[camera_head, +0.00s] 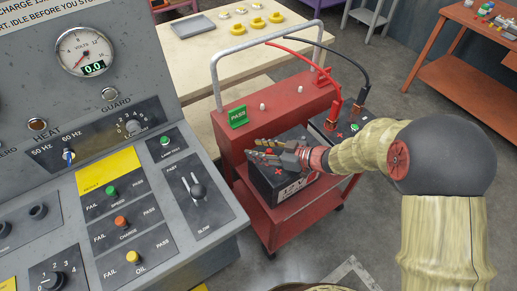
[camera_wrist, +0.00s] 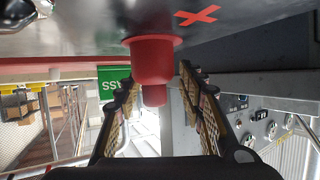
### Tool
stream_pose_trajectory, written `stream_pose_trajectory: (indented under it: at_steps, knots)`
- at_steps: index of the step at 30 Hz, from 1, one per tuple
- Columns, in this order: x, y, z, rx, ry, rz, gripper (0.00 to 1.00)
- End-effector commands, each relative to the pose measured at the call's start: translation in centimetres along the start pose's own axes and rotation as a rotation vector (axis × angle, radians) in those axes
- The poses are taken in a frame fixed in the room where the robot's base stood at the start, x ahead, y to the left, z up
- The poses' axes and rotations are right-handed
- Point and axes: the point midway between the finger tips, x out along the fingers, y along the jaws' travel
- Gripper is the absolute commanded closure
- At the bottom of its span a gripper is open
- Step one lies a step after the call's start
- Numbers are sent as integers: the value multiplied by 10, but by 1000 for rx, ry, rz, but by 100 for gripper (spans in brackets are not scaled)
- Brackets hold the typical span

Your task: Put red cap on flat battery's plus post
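The flat battery (camera_head: 283,185) is a dark box with a "12 V" label on the red cart. In the wrist view its top surface (camera_wrist: 75,35) is upside down, with a red plus mark (camera_wrist: 198,15). The red cap (camera_wrist: 153,62) has its wide rim against that surface beside the mark, knob pointing away. The post is not visible, so it is probably hidden under the cap. My gripper (camera_head: 263,148) is over the battery top. In the wrist view its two fingers stand either side of the cap, open, with a gap at least on the right.
A green PASS sign (camera_head: 237,116) and the cart's metal handle (camera_head: 213,75) are close by. The grey control console (camera_head: 190,255) stands left.

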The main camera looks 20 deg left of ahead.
Motion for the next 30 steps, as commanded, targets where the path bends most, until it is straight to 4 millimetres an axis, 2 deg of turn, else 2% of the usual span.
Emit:
stream_pose_trajectory:
  at_steps: [6, 10, 24, 30]
  knots:
    - [-1, 0, 0, 0, 0, 0, 61]
    - [-9, 1, 0, 0, 1, 3, 61]
    - [-97, 1, 0, 0, 1, 4, 61]
    - [-116, 1, 0, 1, 0, 2, 61]
